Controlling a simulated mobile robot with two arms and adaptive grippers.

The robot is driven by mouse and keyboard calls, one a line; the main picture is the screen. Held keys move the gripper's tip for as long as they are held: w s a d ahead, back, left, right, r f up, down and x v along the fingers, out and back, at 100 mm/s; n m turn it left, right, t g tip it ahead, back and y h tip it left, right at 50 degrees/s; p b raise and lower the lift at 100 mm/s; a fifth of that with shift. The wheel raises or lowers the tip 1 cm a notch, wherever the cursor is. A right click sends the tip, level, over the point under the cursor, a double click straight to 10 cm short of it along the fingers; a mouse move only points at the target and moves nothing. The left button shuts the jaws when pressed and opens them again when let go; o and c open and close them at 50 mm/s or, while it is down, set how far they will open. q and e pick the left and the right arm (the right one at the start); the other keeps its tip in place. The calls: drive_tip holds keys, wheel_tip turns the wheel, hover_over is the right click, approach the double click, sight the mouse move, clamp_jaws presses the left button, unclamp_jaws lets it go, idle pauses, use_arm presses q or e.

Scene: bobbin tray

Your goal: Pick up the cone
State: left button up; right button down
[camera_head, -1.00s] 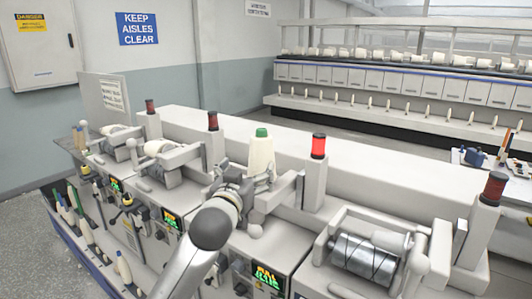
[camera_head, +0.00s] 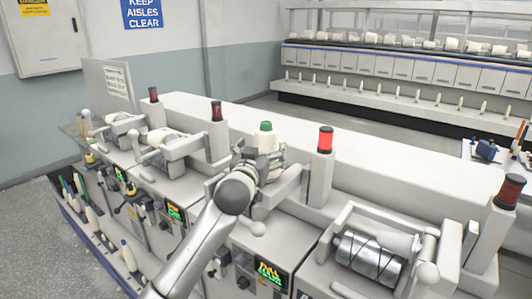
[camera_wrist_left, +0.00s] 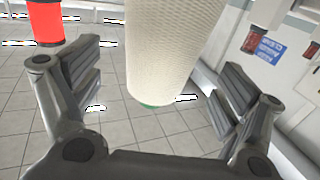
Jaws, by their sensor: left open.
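The cone (camera_head: 267,142) is a cream yarn cone with a green tip, standing at the middle station of the machine. My left gripper (camera_head: 265,163) is at the cone, and its fingers hide the cone's lower part in the head view. In the left wrist view the cone (camera_wrist_left: 160,45) hangs down from the top edge, with its green tip at the lower end. The open left gripper (camera_wrist_left: 160,78) has one finger on each side of it, with gaps visible on both sides. My right gripper is not in view.
A lit red lamp (camera_head: 325,140) stands just right of the cone. A station with a metal drum (camera_head: 368,258) is at the lower right. More stations with arms run to the left. A long white top surface (camera_head: 400,165) behind is bare.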

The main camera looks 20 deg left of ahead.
use_arm(q)
drive_tip(key=w+p, duration=0.1)
drive_tip(key=w, duration=0.2)
drive_tip(key=shift+w+a+f+p, duration=0.1)
drive_tip(key=shift+w+p, duration=0.2)
drive_tip(key=shift+w, duration=0.05)
drive_tip(key=shift+w+f, duration=0.1)
drive_tip(key=shift+w, duration=0.35)
drive_tip(key=c, duration=1.3)
drive_tip(key=shift+o, duration=0.2)
wheel_tip(320, 180, up, 12)
